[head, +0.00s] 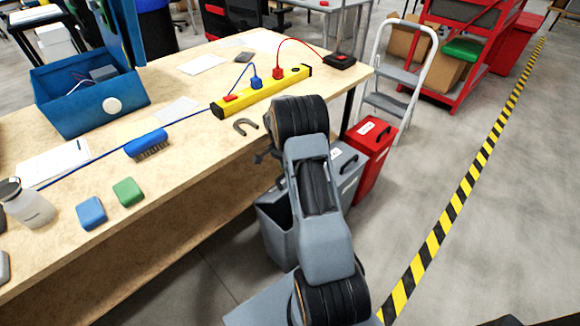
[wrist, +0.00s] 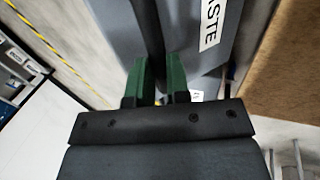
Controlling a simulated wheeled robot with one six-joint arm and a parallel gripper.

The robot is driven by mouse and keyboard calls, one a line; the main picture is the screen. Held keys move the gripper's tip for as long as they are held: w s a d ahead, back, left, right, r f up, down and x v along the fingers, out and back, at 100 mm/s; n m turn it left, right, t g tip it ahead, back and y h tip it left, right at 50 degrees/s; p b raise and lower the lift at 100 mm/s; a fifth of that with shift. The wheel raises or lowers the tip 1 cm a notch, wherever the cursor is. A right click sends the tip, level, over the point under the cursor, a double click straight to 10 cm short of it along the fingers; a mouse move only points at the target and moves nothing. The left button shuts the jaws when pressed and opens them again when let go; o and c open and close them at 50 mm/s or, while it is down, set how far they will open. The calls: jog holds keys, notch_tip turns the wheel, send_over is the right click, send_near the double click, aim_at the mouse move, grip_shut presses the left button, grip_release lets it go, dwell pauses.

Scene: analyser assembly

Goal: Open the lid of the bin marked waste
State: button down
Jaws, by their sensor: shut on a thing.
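In the wrist view, my gripper (wrist: 160,70) has its two green fingers closed around a dark bar-like handle (wrist: 151,25) on a grey lid (wrist: 188,35). In the head view, my arm covers the fingers and much of the grey bin (head: 272,222) beside the bench. A second grey bin lid with a dark handle (head: 345,166) shows right of my arm. I cannot read its label there.
A red bin (head: 373,150) stands beyond the grey bins, with a white step ladder (head: 398,78) behind it. The wooden bench (head: 200,150) is close on the left, holding a yellow power strip (head: 262,92). Open floor lies right, up to black-yellow tape (head: 455,205).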

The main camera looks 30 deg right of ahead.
jog(key=shift+w+a+f, duration=0.1)
jog(key=shift+a+f, duration=0.05)
jog(key=shift+f, duration=0.1)
jog(key=c, duration=1.3)
grip_release()
jog(key=shift+w+f, duration=0.15)
jog(key=shift+o, duration=1)
jog(key=shift+r, duration=0.3)
jog(key=shift+r, duration=0.35)
jog(key=s+a+r+p, duration=0.2)
jog(key=s+a+r, duration=0.3)
jog(key=s+r, duration=0.7)
jog(key=shift+s, duration=0.55)
